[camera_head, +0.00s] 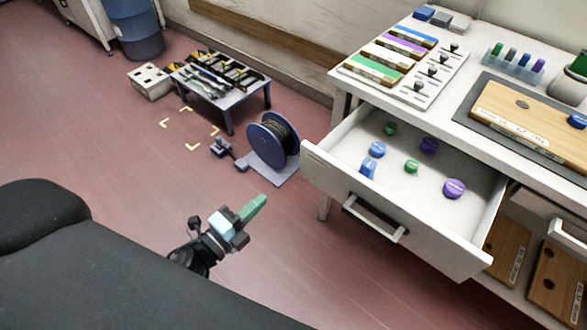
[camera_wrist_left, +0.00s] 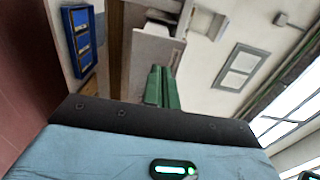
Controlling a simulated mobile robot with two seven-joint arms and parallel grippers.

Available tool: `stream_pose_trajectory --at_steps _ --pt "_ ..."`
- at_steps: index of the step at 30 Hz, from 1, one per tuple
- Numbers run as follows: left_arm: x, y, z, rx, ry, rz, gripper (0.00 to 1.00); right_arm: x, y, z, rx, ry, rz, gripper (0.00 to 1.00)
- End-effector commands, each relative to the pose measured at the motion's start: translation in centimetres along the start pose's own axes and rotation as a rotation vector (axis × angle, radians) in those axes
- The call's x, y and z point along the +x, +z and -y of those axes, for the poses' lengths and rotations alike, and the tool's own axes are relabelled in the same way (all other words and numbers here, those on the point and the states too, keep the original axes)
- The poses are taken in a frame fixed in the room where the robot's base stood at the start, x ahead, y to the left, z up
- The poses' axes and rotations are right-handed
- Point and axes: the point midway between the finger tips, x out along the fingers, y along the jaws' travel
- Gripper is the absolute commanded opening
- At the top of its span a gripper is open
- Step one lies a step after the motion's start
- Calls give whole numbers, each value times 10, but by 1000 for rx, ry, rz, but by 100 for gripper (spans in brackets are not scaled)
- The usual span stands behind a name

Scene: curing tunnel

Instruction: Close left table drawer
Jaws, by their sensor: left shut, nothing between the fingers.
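In the left wrist view the shut green fingers (camera_wrist_left: 162,87) point toward a pale, box-like surface (camera_wrist_left: 155,45); I cannot tell what that is. My right gripper is not in view.
A cable reel (camera_head: 272,140) and a low tool table (camera_head: 222,88) stand on the floor at the back. Another drawer (camera_head: 570,240) is at the right edge. Wooden boards (camera_head: 555,285) sit under the table.

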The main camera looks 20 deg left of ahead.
Motion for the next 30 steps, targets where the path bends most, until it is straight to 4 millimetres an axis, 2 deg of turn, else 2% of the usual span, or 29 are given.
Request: stream_pose_trajectory --at_steps 7,18,24,30 --pt "44 1 4 0 -5 1 0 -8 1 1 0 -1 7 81" --pt "108 1 2 -3 -2 2 0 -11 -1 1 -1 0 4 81" --pt "125 0 0 -2 0 2 0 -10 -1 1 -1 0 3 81" --pt "130 0 0 -3 1 2 0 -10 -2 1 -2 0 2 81"
